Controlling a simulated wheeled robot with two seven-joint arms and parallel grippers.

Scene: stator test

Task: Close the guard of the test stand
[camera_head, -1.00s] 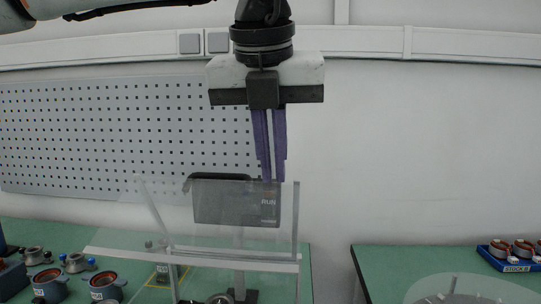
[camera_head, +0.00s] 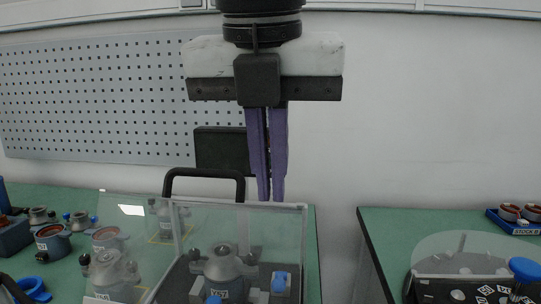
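The test stand's guard (camera_head: 255,222) is a clear box-like cover with pale edges and a black handle (camera_head: 204,175) rising at its back left. A tilted clear panel spreads to its left; I cannot tell exactly how far open the guard is. A grey stator housing (camera_head: 224,268) shows through the clear panels. My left gripper (camera_head: 270,200) points down from above, its purple fingers together with nothing visible between them. Its tips appear near the guard's top edge, right of the handle; contact cannot be told. My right gripper is out of view.
Several grey motor parts (camera_head: 53,243) stand on the green table at left. A dark box (camera_head: 220,150) stands behind the handle. At right, another green table (camera_head: 430,222) carries a blue stock tray (camera_head: 518,226) and a clear-shielded fixture with a blue knob (camera_head: 525,269). A gap separates the tables.

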